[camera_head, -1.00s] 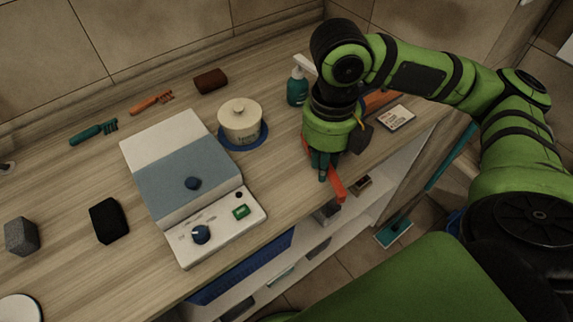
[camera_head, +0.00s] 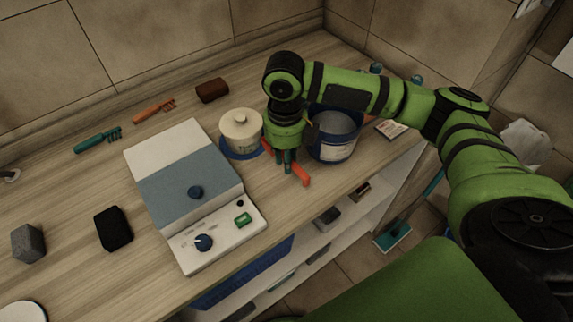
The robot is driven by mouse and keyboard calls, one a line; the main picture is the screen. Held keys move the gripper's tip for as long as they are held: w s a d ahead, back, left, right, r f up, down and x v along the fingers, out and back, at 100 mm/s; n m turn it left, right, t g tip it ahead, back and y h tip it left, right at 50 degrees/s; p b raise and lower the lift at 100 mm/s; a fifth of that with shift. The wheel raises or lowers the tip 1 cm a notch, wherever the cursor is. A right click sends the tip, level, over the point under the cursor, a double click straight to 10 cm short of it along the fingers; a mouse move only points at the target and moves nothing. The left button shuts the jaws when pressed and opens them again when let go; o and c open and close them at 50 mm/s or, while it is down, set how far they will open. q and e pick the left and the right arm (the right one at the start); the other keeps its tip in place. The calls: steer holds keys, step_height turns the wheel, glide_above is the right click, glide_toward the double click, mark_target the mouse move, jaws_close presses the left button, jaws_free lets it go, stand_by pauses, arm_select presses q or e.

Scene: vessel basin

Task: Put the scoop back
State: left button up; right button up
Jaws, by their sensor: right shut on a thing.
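My right gripper (camera_head: 287,168) points down over the counter, shut on the orange-red scoop (camera_head: 304,176). The scoop slants down to the right in front of the gripper; part of it is hidden by the fingers. A blue vessel (camera_head: 333,150) with a pale label and a grey inside stands just right of the gripper. A cream lidded pot (camera_head: 240,132) sits on a blue round base (camera_head: 230,152) just left of the gripper. My left gripper is out of view.
A white and blue-grey device (camera_head: 185,180) with knobs lies left of the scoop. A black block (camera_head: 113,228), a grey block (camera_head: 27,243), brushes (camera_head: 153,110) and a brown block (camera_head: 212,90) lie around it. The counter's front edge drops to open shelves.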

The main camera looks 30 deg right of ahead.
mark_target(287, 177)
step_height(287, 177, down, 3)
steer(key=shift+f+p, duration=0.2)
steer(key=shift+p, duration=0.35)
steer(key=shift+f, duration=0.3)
steer(key=shift+f, duration=0.1)
steer(key=o, duration=0.9)
steer(key=shift+c, duration=0.2)
step_height(287, 177, up, 11)
steer(key=shift+w+f+b, duration=0.1)
steer(key=shift+b, duration=1.15)
steer(key=shift+r, duration=0.75)
